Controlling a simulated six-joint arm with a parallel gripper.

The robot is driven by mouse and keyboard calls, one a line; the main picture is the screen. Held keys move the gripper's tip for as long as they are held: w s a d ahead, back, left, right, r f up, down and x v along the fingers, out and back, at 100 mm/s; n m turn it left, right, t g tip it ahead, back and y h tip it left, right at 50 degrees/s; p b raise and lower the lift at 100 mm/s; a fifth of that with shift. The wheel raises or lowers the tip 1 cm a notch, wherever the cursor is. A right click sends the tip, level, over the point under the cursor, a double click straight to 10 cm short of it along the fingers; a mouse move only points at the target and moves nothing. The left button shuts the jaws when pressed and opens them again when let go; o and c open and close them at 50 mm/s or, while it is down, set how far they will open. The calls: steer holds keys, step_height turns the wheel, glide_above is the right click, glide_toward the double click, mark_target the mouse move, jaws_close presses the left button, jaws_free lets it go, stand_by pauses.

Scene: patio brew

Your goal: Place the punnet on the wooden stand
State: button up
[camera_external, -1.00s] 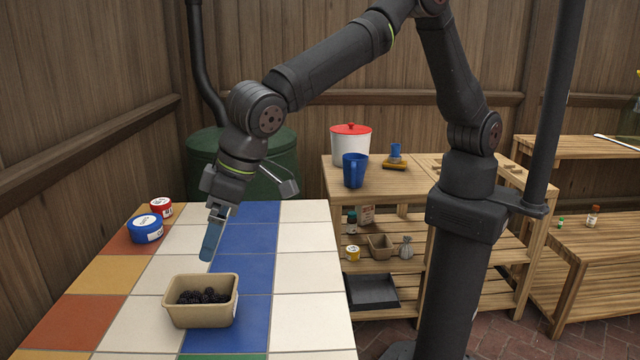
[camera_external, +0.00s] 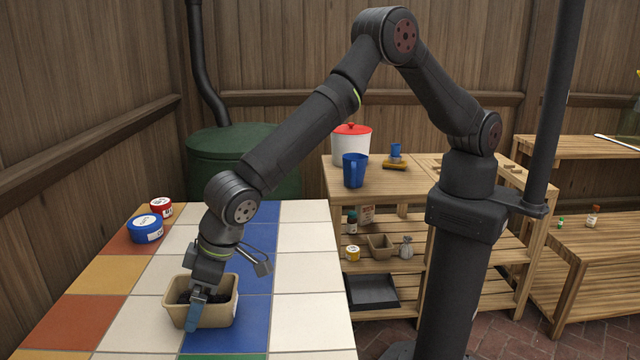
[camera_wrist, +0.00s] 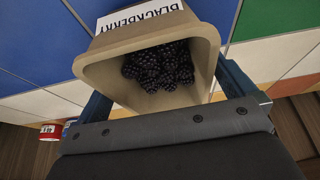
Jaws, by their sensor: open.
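The tan punnet (camera_external: 222,312) stands upright on the tiled table with blackberries in it. In the wrist view the punnet (camera_wrist: 104,68) shows a "BLACKBERRY" label and dark berries (camera_wrist: 160,66). My gripper (camera_external: 194,312) is down at the punnet. One blue finger shows outside its near wall in the external view; the other is hidden. In the wrist view the open fingers of my gripper (camera_wrist: 164,94) lie on either side of the punnet; contact cannot be told. A slatted wooden stand with shelves (camera_external: 432,232) is right of the table.
The tiled table (camera_external: 305,262) has a blue tin (camera_external: 146,229) and a red-lidded tin (camera_external: 161,207) at its far left. The wooden stand's top holds a red-lidded white bucket (camera_external: 348,147), a blue mug (camera_external: 355,171) and a small blue cup (camera_external: 395,151). Bare top shows between them.

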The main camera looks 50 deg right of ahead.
steer(key=shift+w+a+f, duration=0.1)
steer(key=shift+a+f, duration=0.05)
steer(key=shift+f, duration=0.2)
steer(key=shift+f, duration=0.25)
stand_by(0.3)
steer(key=c, duration=1.2)
steer(key=shift+r, duration=0.1)
steer(key=shift+r, duration=0.5)
steer(key=r, duration=0.4)
steer(key=shift+w+d+r, duration=0.1)
steer(key=shift+w+d, duration=0.25)
steer(key=w+d+r, duration=0.6)
steer(key=w+d, duration=0.1)
steer(key=d, duration=0.1)
